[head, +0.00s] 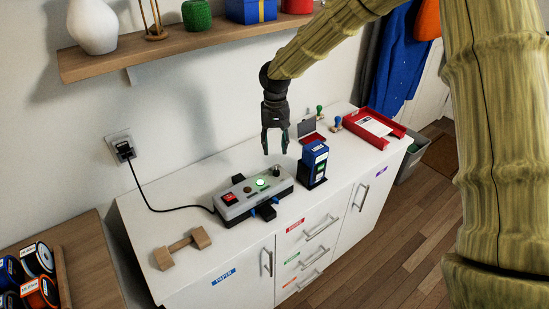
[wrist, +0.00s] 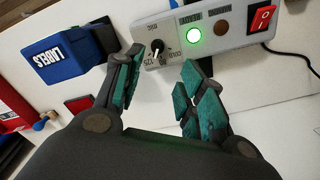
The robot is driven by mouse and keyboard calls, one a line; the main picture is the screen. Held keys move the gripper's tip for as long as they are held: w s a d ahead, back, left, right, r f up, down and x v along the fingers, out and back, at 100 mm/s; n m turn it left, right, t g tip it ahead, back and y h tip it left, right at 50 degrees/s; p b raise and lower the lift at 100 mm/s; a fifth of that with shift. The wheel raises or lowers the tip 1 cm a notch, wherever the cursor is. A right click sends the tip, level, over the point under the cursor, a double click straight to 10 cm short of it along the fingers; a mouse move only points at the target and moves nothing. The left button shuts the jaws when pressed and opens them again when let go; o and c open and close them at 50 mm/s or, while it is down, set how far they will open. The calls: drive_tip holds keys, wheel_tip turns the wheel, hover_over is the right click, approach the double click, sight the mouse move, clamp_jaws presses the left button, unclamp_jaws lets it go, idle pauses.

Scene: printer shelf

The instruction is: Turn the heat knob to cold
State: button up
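The heat knob (wrist: 160,47) is a small black dial with a white pointer line, on the end of a grey machine (wrist: 228,22). In the head view the knob (head: 276,170) sits at the right end of the machine (head: 241,203). My gripper (wrist: 158,80) is open and empty in the wrist view, its teal-padded fingers apart on either side of the knob's line. In the head view my gripper (head: 274,148) points down above the knob, apart from it.
A lit green button (head: 261,183) and a red switch (head: 229,198) are on the machine. A blue label box (head: 314,163) stands close to its right. A wooden piece (head: 182,247) lies left, a red tray (head: 372,128) right. A shelf (head: 150,57) hangs above the white cabinet.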

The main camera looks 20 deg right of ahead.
sight(276, 170)
drive_tip(key=f+p, duration=0.1)
drive_tip(key=f, duration=0.2)
drive_tip(key=f+p, duration=0.1)
drive_tip(key=f, duration=0.3)
drive_tip(key=shift+s+d+f, duration=0.15)
drive_tip(key=shift+s+f, duration=0.05)
drive_tip(key=shift+s+f+p, duration=0.4)
drive_tip(key=shift+s+f, duration=0.1)
drive_tip(key=shift+f, duration=0.25)
drive_tip(key=shift+w+f, duration=0.3)
drive_tip(key=shift+f, duration=0.3)
drive_tip(key=shift+s+r, duration=0.15)
clamp_jaws()
